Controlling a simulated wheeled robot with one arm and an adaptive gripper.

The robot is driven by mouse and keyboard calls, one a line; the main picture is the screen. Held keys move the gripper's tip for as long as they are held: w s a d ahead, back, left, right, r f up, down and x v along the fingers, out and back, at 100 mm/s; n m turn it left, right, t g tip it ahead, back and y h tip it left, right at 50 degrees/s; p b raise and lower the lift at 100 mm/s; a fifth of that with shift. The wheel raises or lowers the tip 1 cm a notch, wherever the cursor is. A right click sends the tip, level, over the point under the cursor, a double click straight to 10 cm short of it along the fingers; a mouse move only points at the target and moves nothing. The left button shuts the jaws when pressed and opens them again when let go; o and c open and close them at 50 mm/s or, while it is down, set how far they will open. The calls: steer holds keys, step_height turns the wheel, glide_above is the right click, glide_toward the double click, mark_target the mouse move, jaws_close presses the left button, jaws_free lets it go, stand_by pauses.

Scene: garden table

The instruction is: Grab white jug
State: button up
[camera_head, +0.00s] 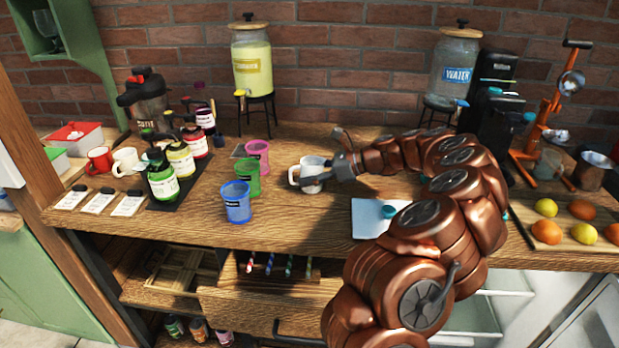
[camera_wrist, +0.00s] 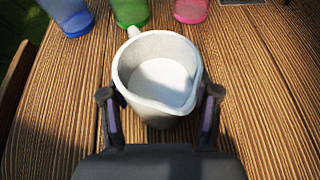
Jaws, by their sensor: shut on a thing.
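The white jug (camera_head: 309,174) stands upright on the wooden table in the head view, to the right of the coloured cups. In the wrist view the white jug (camera_wrist: 157,75) shows its open top, its spout towards the lower right and its handle at the upper left. My gripper (camera_head: 325,176) reaches in from the right and is shut on the jug. In the wrist view the fingers of my gripper (camera_wrist: 160,98) sit on both sides of the jug's body. The inside of the jug looks empty.
Blue (camera_head: 237,202), green (camera_head: 246,178) and pink (camera_head: 257,157) cups stand left of the jug. Several bottles (camera_head: 163,181) are farther left. Fruit lies on a board (camera_head: 545,226) at right. Drink dispensers (camera_head: 252,70) stand behind.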

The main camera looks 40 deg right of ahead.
mark_target(310, 163)
steer(key=c, duration=0.5)
steer(key=shift+r, duration=0.15)
steer(key=shift+r+b, duration=0.3)
steer(key=shift+r, duration=1.25)
steer(key=shift+s+d+r, duration=0.1)
steer(key=shift+s, duration=0.2)
steer(key=shift+s+d+r+b, duration=0.25)
steer(key=shift+s+d+b, duration=0.2)
steer(key=shift+s, duration=2.05)
steer(key=shift+s+d+r+b, duration=0.2)
steer(key=shift+s+d+b, duration=0.2)
steer(key=shift+s, duration=2.1)
steer(key=shift+s+d+r+b, duration=0.25)
steer(key=shift+s+d+b, duration=0.2)
steer(key=shift+s, duration=2.05)
